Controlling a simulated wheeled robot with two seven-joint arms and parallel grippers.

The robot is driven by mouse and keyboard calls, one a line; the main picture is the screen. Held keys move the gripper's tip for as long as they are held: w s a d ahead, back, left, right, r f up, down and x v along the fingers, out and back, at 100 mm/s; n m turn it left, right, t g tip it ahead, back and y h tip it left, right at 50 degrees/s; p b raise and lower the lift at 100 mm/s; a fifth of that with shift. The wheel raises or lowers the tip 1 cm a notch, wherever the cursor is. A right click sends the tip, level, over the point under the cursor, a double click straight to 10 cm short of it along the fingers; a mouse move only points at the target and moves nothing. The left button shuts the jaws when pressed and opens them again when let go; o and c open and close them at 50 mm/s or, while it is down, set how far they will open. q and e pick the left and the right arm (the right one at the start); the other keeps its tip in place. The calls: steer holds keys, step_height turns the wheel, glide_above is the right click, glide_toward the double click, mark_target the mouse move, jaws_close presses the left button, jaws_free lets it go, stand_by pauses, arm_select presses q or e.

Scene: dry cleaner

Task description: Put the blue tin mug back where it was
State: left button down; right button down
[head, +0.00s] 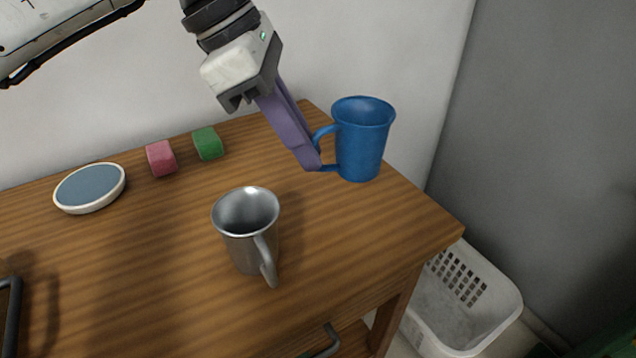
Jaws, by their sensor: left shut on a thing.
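The blue tin mug (364,140) is upright near the right rear corner of the wooden table, its handle toward the left. My left gripper (312,163) comes down from above and is shut on the mug's handle. The mug looks held above the tabletop, but its exact height is hard to tell. My right gripper is not in this view.
A metal mug (247,225) stands on the wooden table (165,235) in front of the gripper. A pink block (160,158), a green block (208,143) and a blue-topped round dish (90,187) are at the back left. A white basket (470,300) is on the floor right of the table.

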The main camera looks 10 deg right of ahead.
arm_select(q)
step_height(320, 180, down, 8)
steer(key=shift+r, duration=0.25)
steer(key=shift+f+b, duration=0.1)
steer(key=shift+b, duration=0.2)
steer(key=c, duration=2.3)
jaws_free()
steer(key=shift+f, duration=0.15)
steer(key=o, duration=0.4)
steer(key=shift+o, duration=0.2)
steer(key=shift+r, duration=0.2)
steer(key=p+v, duration=0.1)
steer(key=v, duration=1.1)
